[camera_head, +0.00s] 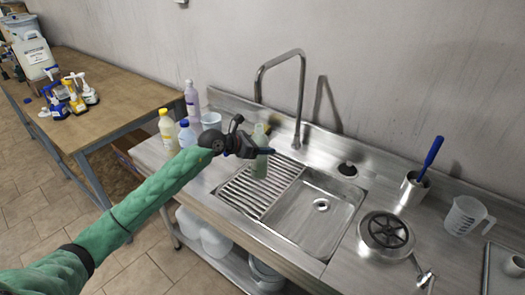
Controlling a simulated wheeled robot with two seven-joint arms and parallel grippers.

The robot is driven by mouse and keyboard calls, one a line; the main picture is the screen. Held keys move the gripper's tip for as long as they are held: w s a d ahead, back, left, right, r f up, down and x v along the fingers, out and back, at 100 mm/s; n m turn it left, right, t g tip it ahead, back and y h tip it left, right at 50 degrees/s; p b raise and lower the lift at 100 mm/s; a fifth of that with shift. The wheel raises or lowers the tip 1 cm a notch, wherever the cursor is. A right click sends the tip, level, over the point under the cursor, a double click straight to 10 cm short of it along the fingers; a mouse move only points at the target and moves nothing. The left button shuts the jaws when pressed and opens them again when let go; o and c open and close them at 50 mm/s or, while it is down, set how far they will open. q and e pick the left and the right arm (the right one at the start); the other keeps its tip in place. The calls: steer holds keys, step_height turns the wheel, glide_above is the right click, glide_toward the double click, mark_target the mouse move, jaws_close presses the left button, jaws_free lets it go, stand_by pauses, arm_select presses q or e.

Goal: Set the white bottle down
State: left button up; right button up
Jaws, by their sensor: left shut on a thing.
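My left gripper (262,151) is shut on a bottle (260,168) that looks pale green and translucent rather than plain white. The bottle is upright, in front of the ribbed drainboard (250,192) on the left part of the sink unit. Its base shows against the ribs; I cannot tell whether it touches them. The gripper's fingers cover the bottle's middle, and its top shows above them. My right gripper is not in view.
The sink basin (318,215) is empty, with a tall faucet (301,95) behind. A yellow bottle (168,130), a purple bottle (192,102) and a light container (211,121) stand left. A jug (464,216) and a steel cup with a blue-handled brush (413,190) stand right.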

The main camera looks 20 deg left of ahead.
arm_select(q)
steer(key=shift+f+p, duration=0.9)
steer(key=shift+f, duration=0.8)
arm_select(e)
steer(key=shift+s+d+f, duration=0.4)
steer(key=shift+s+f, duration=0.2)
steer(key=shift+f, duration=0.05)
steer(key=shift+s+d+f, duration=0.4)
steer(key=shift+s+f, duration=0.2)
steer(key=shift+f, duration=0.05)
arm_select(q)
steer(key=shift+f, duration=0.3)
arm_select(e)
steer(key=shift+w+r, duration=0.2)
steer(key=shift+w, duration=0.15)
arm_select(q)
steer(key=shift+f+b, duration=0.2)
steer(key=shift+b, duration=0.2)
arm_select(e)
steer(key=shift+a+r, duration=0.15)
arm_select(q)
steer(key=o, duration=0.9)
steer(key=shift+f, duration=0.1)
steer(key=shift+c, duration=0.2)
steer(key=o, duration=0.4)
steer(key=shift+s, duration=0.1)
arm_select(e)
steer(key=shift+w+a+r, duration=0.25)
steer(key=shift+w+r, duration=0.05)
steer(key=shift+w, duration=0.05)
